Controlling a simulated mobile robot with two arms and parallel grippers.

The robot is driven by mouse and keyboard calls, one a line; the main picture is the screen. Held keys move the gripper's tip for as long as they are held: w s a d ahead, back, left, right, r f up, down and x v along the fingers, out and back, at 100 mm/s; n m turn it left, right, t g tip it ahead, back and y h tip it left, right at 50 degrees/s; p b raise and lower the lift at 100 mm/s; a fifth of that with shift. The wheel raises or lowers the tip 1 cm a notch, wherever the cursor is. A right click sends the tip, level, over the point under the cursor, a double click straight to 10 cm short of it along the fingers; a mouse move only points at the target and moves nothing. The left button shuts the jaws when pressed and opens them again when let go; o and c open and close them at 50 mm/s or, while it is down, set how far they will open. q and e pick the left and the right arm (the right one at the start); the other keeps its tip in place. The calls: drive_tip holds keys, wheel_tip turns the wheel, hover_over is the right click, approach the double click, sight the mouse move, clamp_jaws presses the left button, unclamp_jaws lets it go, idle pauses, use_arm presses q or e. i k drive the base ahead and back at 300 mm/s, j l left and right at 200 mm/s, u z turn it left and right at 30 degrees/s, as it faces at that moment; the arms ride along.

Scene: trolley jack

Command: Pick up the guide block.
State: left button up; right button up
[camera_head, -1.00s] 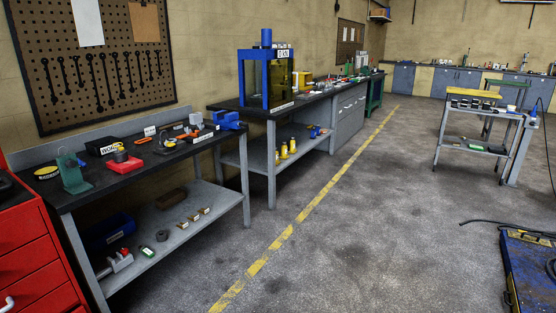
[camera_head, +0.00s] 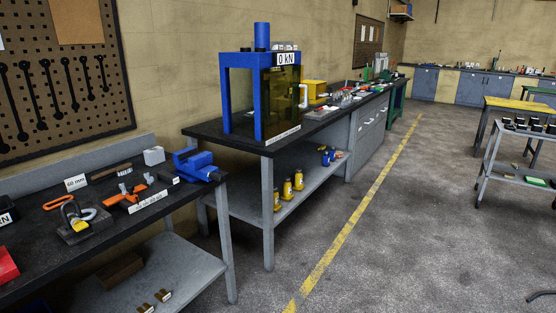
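I cannot tell for certain which thing is the guide block. Two small brown-and-white blocks (camera_head: 155,300) lie on the lower shelf of the near bench at the bottom of the view. A plain light grey block (camera_head: 154,156) stands at the back of the same bench's top, left of a blue vise (camera_head: 192,165). Neither of my grippers is in view, so their state does not show.
The near bench top (camera_head: 60,270) holds orange tools (camera_head: 135,195) and labels. Beyond a gap stands a second bench with a blue press (camera_head: 262,95) and yellow bottles (camera_head: 288,188) below. A trolley (camera_head: 510,165) stands right. The floor (camera_head: 400,240) between is clear.

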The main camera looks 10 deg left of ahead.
sight(154, 155)
drive_tip(key=i, duration=2.55)
drive_tip(key=i+u, duration=0.45)
drive_tip(key=i+l+u, duration=0.2)
drive_tip(key=u, duration=0.25)
drive_tip(key=i+l+u, duration=0.4)
